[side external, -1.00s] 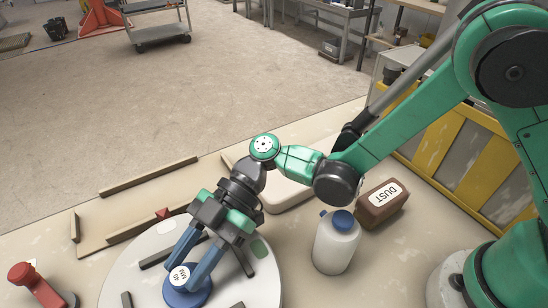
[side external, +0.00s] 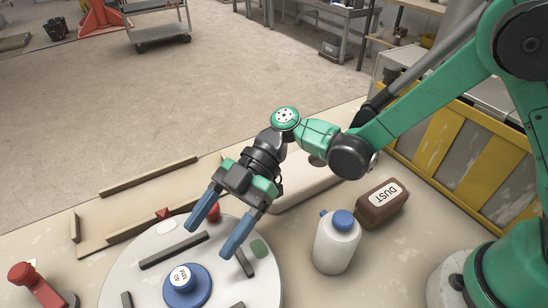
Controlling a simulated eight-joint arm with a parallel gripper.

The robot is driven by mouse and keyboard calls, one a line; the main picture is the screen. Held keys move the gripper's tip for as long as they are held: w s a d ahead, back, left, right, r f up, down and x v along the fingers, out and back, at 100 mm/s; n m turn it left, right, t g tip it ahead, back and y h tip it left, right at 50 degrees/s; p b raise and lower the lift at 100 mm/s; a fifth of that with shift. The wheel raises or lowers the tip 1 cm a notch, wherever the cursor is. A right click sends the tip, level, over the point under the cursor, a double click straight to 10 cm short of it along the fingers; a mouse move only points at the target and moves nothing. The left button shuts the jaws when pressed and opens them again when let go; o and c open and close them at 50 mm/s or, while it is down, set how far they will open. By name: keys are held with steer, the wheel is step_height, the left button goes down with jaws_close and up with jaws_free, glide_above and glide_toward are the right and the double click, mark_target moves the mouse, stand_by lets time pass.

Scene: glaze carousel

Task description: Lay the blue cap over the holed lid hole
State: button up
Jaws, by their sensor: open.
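The blue cap (side external: 187,288), a round blue piece with a raised knob and a white label on top, sits on the pale round carousel (side external: 125,265) at the lower left. I cannot make out a holed lid or its hole; whether one lies under the blue cap cannot be told. My gripper (side external: 209,242) is open and empty, its two blue fingers apart, above the carousel. It is up and to the right of the blue cap in the picture, clear of it.
Dark bars (side external: 174,250) stand on the carousel, with a red piece (side external: 214,212) behind my fingers. A red-topped device (side external: 35,284) is at the lower left.

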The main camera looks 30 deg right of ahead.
steer(key=d+m+t, duration=0.1)
steer(key=w+d+r+m+t+h, duration=0.1)
steer(key=d+m, duration=0.1)
steer(key=w+d+r+m+t, duration=0.1)
steer(key=m, duration=0.1)
steer(key=shift+w+d+h, duration=0.15)
steer(key=shift+d+h, duration=0.1)
steer(key=shift+h, duration=0.15)
steer(key=s+d+r+m+t+h, duration=0.1)
steer(key=d+m+t+h, duration=0.3)
steer(key=d+m, duration=0.4)
steer(key=s+d+r+m+t+h, duration=0.1)
steer(key=d+m+t+h, duration=0.4)
steer(key=d, duration=0.8)
steer(key=r+m+h, duration=0.1)
steer(key=m, duration=0.2)
steer(key=shift+d+r+m, duration=0.15)
steer(key=shift+m, duration=0.25)
steer(key=o, duration=0.5)
steer(key=shift+d+m+h, duration=0.3)
steer(key=shift+d, duration=0.15)
